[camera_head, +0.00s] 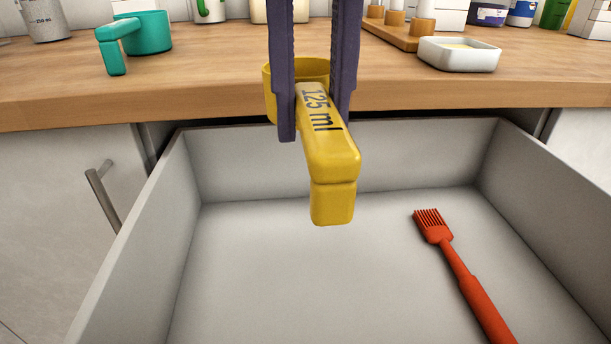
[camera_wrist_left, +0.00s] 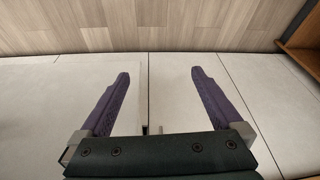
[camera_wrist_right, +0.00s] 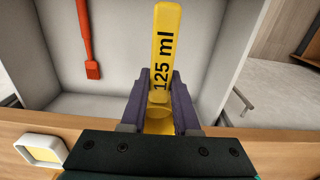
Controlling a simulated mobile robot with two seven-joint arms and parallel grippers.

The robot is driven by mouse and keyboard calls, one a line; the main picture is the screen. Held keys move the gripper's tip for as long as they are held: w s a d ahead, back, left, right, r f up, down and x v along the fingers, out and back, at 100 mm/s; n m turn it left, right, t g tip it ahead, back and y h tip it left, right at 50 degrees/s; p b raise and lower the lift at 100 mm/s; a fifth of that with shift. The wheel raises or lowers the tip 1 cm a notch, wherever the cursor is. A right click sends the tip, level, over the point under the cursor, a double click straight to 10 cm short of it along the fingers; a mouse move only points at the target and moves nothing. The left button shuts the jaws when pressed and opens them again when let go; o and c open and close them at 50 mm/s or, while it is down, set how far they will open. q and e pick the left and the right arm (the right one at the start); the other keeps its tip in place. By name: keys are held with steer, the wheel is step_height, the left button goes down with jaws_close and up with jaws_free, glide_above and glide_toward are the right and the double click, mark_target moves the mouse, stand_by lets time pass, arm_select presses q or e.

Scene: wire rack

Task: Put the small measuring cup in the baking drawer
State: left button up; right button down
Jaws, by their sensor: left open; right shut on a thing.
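The small yellow measuring cup (camera_head: 333,150), marked 125 ml, is held by its handle in my right gripper (camera_head: 315,125). It hangs above the open drawer (camera_head: 270,270), near the drawer's back wall and the counter edge. In the right wrist view the cup's handle (camera_wrist_right: 166,45) points away over the drawer, with the bowl (camera_wrist_right: 159,120) between my right gripper's fingers (camera_wrist_right: 160,85). My left gripper (camera_wrist_left: 158,75) is open and empty in the left wrist view, in front of pale cabinet fronts and a wood floor.
A red pastry brush (camera_head: 460,275) lies on the right of the drawer floor; the left and middle are bare. On the wooden counter (camera_head: 200,75) stand a teal measuring cup (camera_head: 150,32), a white dish (camera_head: 458,54) and a wooden stand (camera_head: 405,32). A cabinet handle (camera_head: 103,195) juts out at left.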

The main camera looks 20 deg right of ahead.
step_height(320, 180, down, 3)
steer(key=b, duration=0.5)
glide_above(306, 319)
step_height(306, 319, down, 16)
steer(key=shift+f+b, duration=0.3)
steer(key=shift+f, duration=1.9)
arm_select(q)
step_height(306, 319, down, 7)
arm_select(e)
steer(key=shift+f+b, duration=0.2)
steer(key=shift+b, duration=0.1)
arm_select(q)
steer(key=shift+f, duration=0.1)
arm_select(e)
steer(key=c, duration=0.7)
jaws_free()
steer(key=shift+r, duration=0.1)
arm_select(q)
steer(key=shift+a, duration=0.1)
arm_select(e)
steer(key=shift+o, duration=0.2)
